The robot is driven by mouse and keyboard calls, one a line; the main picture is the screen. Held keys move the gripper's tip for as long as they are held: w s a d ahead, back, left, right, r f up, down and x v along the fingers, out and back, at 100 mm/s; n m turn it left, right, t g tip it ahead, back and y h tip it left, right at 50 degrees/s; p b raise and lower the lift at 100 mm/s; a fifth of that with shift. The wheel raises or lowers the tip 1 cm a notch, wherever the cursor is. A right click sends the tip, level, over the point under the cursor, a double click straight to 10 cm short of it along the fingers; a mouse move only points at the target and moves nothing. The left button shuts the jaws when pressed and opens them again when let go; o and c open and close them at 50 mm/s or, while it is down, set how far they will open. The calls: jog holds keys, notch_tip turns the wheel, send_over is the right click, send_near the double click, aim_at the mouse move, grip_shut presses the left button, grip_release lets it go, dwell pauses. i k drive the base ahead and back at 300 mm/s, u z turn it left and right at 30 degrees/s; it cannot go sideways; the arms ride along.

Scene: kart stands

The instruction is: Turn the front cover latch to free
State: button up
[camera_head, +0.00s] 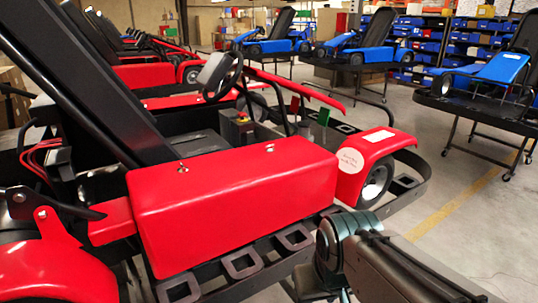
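A red kart stands close in front of me. Its red front cover (385,143), with a white label on top, is at the right end of the kart. Behind it are a small red upright tab (295,104) and a green upright tab (324,116). I cannot tell whether either belongs to the latch, and no latch can be clearly made out. My arm shows at the lower right, below and near the kart's side rail, apart from the front cover. My gripper's fingers cannot be seen.
The red side panel (235,200) and black slotted side rail (245,263) lie between me and the cockpit. A steering wheel (220,75) rises behind. Blue karts on stands (490,80) are at the back and right. The floor (470,225) at right is clear.

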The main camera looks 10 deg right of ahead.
aim_at(269, 148)
jog(key=u, duration=0.05)
jog(key=k, duration=0.6)
jog(key=z, duration=0.95)
jog(key=i, duration=1.55)
jog(key=u, duration=0.35)
